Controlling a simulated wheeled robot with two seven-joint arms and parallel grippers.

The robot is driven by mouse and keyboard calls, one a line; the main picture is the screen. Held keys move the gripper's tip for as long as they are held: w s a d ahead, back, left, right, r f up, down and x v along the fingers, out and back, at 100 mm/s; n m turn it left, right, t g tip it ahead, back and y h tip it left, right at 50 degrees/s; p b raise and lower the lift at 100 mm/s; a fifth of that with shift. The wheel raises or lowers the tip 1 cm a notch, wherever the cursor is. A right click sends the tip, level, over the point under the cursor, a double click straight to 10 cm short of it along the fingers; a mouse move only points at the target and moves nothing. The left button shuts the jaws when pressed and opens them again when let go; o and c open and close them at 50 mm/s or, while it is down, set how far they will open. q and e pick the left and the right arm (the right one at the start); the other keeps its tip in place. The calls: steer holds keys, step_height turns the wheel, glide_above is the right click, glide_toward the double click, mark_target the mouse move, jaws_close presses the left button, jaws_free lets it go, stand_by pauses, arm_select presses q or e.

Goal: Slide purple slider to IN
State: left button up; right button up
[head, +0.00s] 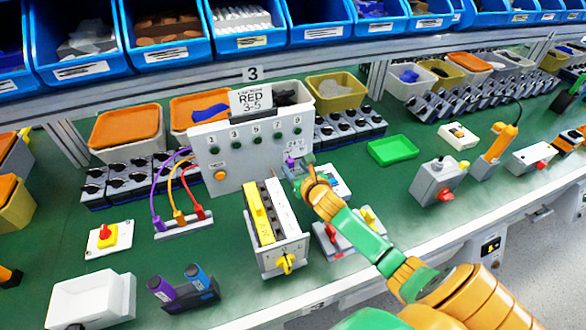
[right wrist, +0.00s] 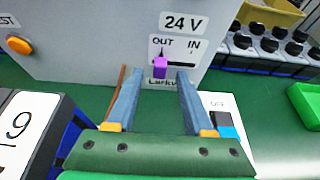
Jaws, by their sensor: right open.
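The purple slider (right wrist: 160,67) sits in a short black slot on the front of a grey panel (right wrist: 90,40), under the 24 V label. It is at the left of the slot, below OUT; IN is marked to the right. In the head view the slider (head: 290,161) shows small at the panel's lower right. My right gripper (right wrist: 161,76) is open, its two fingers pointing at the panel with the slider between them in the picture. Contact cannot be told. In the head view this gripper (head: 300,176) is close to the panel front. My left gripper is not in view.
A box with a yellow switch (head: 285,263) stands left of my right arm. A white card with a blue part (right wrist: 222,125) lies below right of the slider. Black knobs (right wrist: 270,45) are right of the panel. A green tray (head: 393,150) stands farther right.

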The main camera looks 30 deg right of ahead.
steer(key=shift+x, duration=0.9)
jaws_close()
stand_by(0.8)
